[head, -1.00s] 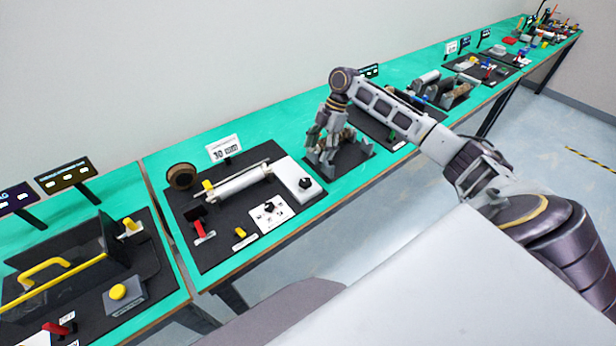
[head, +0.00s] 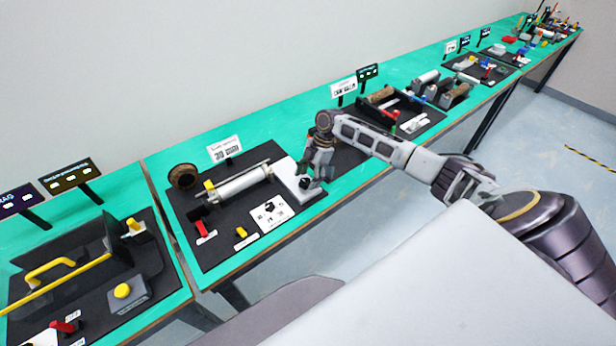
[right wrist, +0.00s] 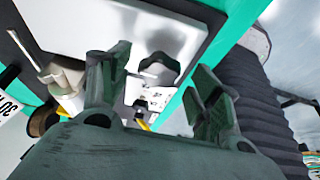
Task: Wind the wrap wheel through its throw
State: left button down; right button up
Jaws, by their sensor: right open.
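A black lobed hand knob (right wrist: 158,68), which I take to be the wrap wheel, sits on a white block (head: 289,172) at the right end of a dark station board. In the right wrist view it shows between and beyond my two fingers. No label on it is readable. My right gripper (head: 314,178) is open over the white block, its fingers spread on either side of the knob. I cannot tell whether they touch it. My left gripper is not in view.
The same board holds a white roller (head: 240,184), a brown ring (head: 183,176), a red lever (head: 201,228), a yellow piece (head: 241,232) and a white dial plate (head: 271,213). A display (head: 224,149) stands behind. More stations line the green table on both sides.

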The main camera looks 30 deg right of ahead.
jog(key=shift+a+f, duration=0.1)
jog(key=shift+f, duration=0.15)
jog(key=shift+c, duration=0.2)
jog(key=c, duration=1)
jog(key=shift+r+p, duration=0.1)
jog(key=shift+p, duration=0.2)
